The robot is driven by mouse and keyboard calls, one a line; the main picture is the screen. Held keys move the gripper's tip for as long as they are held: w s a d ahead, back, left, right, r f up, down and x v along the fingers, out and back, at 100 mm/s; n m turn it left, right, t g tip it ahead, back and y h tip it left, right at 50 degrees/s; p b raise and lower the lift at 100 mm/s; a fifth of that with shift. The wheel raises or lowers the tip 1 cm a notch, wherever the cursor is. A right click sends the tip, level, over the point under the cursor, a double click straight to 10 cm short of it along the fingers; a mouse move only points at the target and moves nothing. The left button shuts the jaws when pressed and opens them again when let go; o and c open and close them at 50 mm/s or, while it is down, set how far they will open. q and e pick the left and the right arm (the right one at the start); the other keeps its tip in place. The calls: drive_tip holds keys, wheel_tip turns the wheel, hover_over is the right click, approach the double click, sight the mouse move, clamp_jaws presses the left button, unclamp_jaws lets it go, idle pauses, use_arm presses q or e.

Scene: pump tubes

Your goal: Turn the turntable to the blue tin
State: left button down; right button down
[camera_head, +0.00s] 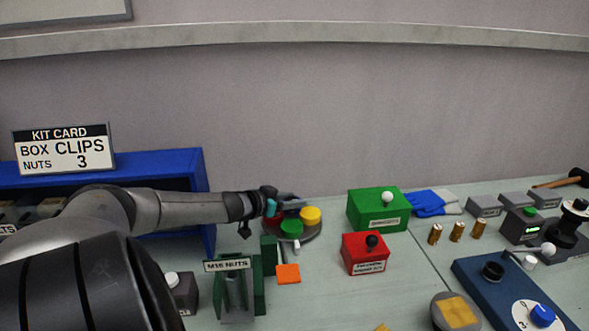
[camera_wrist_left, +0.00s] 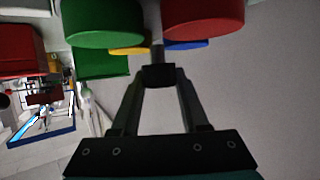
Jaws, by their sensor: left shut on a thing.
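The left wrist view shows the green tin (camera_wrist_left: 103,22), red tin (camera_wrist_left: 203,18), a sliver of yellow tin (camera_wrist_left: 130,50) and the blue tin (camera_wrist_left: 186,44), which the head view hides. My left gripper (camera_wrist_left: 158,75) is shut on a grey post (camera_wrist_left: 157,48) between the tins. My right gripper is out of view.
A green box (camera_head: 378,210) and a red box (camera_head: 364,254) with knobs stand right of the turntable. The M16 nuts holder (camera_head: 228,265) and an orange square (camera_head: 288,273) are in front. A blue shelf (camera_head: 190,165) stands left. A wall closes the back.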

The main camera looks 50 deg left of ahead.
use_arm(q)
drive_tip(key=c, duration=0.8)
unclamp_jaws()
drive_tip(key=shift+s+f, duration=0.1)
drive_tip(key=shift+f, duration=0.15)
drive_tip(key=o, duration=0.4)
drive_tip(key=shift+r, duration=0.2)
drive_tip(key=shift+p+v, duration=1)
drive_tip(key=shift+p, duration=0.1)
drive_tip(key=p+v, duration=0.9)
drive_tip(key=v, duration=0.4)
drive_tip(key=shift+d+r, duration=0.1)
